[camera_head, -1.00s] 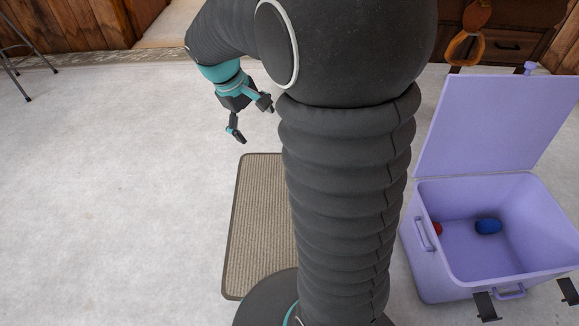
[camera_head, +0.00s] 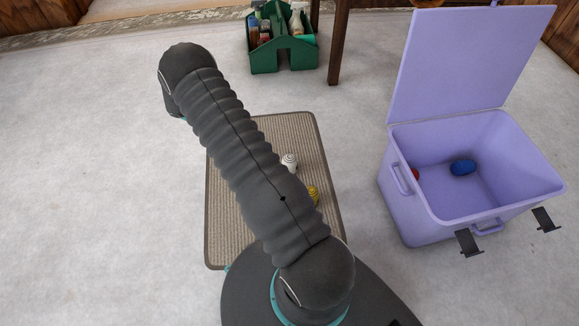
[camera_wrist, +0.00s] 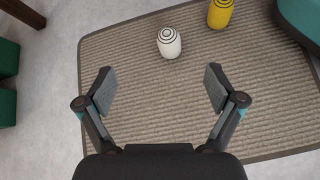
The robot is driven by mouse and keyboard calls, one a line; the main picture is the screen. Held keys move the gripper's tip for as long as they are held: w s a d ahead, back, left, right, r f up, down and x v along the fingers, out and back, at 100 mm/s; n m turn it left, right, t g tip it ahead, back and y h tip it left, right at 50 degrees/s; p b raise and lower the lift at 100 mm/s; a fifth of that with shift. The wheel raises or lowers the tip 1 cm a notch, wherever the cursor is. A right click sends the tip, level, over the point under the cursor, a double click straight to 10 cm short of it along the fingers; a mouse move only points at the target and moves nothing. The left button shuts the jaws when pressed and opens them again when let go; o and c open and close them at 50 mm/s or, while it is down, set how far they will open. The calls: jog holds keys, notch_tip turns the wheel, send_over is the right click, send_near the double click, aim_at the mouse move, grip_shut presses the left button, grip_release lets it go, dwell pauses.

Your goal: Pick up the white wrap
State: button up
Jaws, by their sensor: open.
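The white wrap (camera_head: 289,160) is a small white roll with dark rings on its end. It lies on the ribbed beige mat (camera_head: 226,215), just right of my arm in the head view. In the wrist view the white wrap (camera_wrist: 169,42) is beyond my fingertips and between their lines, apart from them. My gripper (camera_wrist: 160,88) is open and empty above the mat. In the head view my gripper is hidden behind my arm.
A yellow wrap (camera_wrist: 220,13) lies close to the white one, partly hidden in the head view (camera_head: 313,194). A lilac open chest (camera_head: 410,222) at right holds a blue roll (camera_head: 463,167) and a red one (camera_head: 415,174). A green caddy (camera_head: 284,58) stands behind the mat.

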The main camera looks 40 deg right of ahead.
aim_at(290, 163)
notch_tip(290, 163, down, 16)
jog(key=s+d+n+g+h+b, duration=0.1)
jog(key=s+d+n+h, duration=0.1)
jog(key=s+d, duration=0.1)
jog(key=shift+n+h, duration=0.3)
jog(key=x, duration=0.8)
jog(key=shift+s+d+f, duration=0.15)
jog(key=shift+d+f, duration=0.05)
jog(key=shift+f, duration=0.05)
jog(key=shift+s+x, duration=0.2)
jog(key=shift+x, duration=2.35)
jog(key=shift+a, duration=0.1)
jog(key=c, duration=1.3)
